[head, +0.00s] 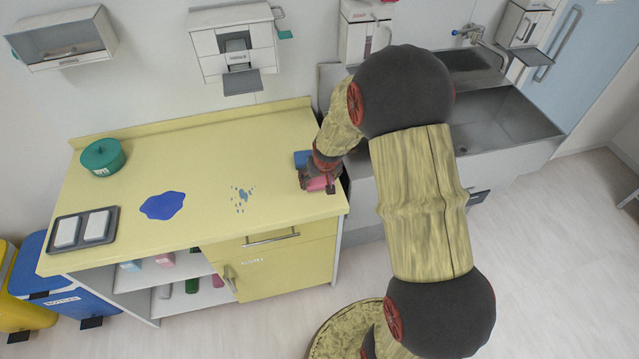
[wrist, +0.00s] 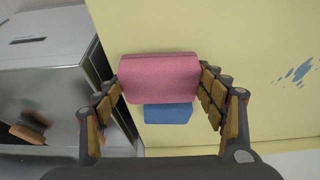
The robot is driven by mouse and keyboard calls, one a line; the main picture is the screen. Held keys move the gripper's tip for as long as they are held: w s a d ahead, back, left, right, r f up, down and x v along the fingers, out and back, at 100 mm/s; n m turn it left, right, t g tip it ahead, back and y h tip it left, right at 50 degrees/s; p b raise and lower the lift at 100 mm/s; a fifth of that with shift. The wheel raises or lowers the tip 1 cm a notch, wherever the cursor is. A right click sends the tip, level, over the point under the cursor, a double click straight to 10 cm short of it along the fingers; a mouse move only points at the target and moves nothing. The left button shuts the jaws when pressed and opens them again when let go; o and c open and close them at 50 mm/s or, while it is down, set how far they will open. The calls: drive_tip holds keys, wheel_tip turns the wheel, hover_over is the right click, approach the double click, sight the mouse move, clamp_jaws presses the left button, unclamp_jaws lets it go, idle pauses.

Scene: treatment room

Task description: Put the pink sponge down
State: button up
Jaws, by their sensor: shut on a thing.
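The pink sponge (wrist: 160,76) is between the two fingers of my gripper (wrist: 162,84) in the wrist view, with a finger against each side. In the head view the pink sponge (head: 316,184) shows below my gripper (head: 322,172), at the right end of the yellow counter (head: 275,135). A blue block, perhaps another sponge (wrist: 168,113), shows right beside the pink one and is partly hidden by it. It also shows in the head view (head: 302,158). I cannot tell whether the pink sponge touches the counter.
A grey metal sink unit (head: 500,120) adjoins the counter's right end. Small blue-grey drops (head: 242,198) and a blue puddle (head: 162,205) lie to the left. Further left are a green pot (head: 103,156) and a dark tray (head: 78,243) with two white blocks.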

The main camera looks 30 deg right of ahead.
drive_tip(key=shift+f, duration=0.95)
drive_tip(key=shift+f, duration=0.2)
drive_tip(key=o, duration=1.5)
drive_tip(key=shift+o, duration=0.2)
